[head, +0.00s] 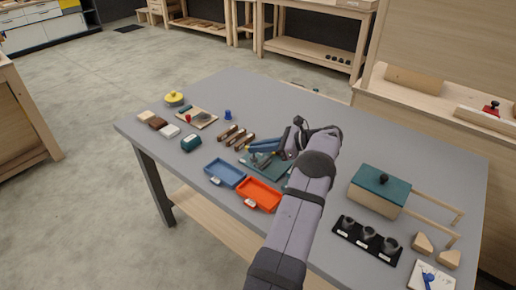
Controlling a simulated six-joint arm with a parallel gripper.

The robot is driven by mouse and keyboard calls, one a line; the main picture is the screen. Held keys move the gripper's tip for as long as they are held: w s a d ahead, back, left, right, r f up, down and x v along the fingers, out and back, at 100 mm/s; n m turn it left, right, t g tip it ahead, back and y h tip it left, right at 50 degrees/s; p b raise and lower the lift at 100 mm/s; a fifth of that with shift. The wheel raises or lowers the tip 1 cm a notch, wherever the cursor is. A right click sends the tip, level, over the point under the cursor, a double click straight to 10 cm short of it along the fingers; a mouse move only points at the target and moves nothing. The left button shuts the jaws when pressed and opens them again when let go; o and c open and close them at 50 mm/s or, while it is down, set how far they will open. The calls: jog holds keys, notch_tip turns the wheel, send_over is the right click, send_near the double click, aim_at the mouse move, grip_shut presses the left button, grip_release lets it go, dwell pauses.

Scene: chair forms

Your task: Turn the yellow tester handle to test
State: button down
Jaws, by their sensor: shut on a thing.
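A blue bar (265,147) lies along the fixture, close to the gripper. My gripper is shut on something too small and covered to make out. My arm hides part of this area.
A blue tray (224,173) and an orange tray (259,194) stand in front of the fixture. Brown cylinders (233,136) and a board (196,118) lie to its left. A teal-topped box (380,190) and a black cup holder (366,241) stand right.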

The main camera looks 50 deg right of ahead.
jog(key=shift+r, duration=0.15)
jog(key=c, duration=1.8)
grip_release()
jog(key=shift+c, duration=0.2)
jog(key=shift+s, duration=0.1)
jog(key=shift+b+v, duration=0.65)
jog(key=shift+v, duration=2.95)
